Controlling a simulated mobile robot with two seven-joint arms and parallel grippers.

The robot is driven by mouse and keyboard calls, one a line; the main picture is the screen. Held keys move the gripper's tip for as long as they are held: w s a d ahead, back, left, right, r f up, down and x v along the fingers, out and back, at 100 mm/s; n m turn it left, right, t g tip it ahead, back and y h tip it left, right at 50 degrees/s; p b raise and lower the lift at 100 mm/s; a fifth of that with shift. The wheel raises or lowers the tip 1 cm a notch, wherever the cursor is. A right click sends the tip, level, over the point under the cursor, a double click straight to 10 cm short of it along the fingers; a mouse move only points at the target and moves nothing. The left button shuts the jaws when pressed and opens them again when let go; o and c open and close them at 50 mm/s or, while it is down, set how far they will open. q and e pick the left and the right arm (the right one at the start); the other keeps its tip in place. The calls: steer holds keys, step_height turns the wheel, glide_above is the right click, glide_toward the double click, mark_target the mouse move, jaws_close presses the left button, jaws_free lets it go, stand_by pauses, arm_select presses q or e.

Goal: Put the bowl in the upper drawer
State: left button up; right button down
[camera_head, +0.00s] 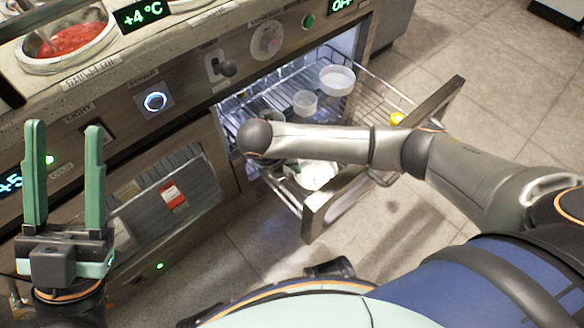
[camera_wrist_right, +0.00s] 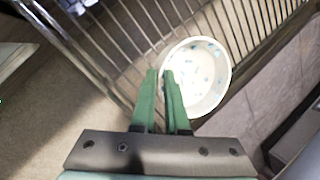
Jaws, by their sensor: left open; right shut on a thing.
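The bowl (camera_head: 317,173) is white with bluish specks inside and shows partly below my right forearm, within the outline of the open drawer. In the right wrist view the bowl (camera_wrist_right: 209,72) lies against the fingertips, over wire bars. My right gripper (camera_wrist_right: 160,78) is shut on the bowl's near-left rim; its fingers are mostly hidden by my arm in the head view. I cannot tell whether the bowl touches the basket floor. The upper drawer (camera_head: 440,100) is a pulled-out wire basket with a metal front. My left gripper (camera_head: 64,145) is open and empty, before the counter front.
Two whitish containers (camera_head: 337,78) (camera_head: 305,103) stand toward the back of the drawer. A small yellow thing (camera_head: 397,118) is near its right side. A closed lower compartment (camera_head: 165,195) is left of the drawer. A well of red sauce (camera_head: 66,42) sits in the counter top.

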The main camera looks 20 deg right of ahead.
steer(key=c, duration=0.9)
jaws_free()
steer(key=p+v, duration=0.4)
steer(key=v, duration=0.8)
steer(key=shift+r, duration=0.1)
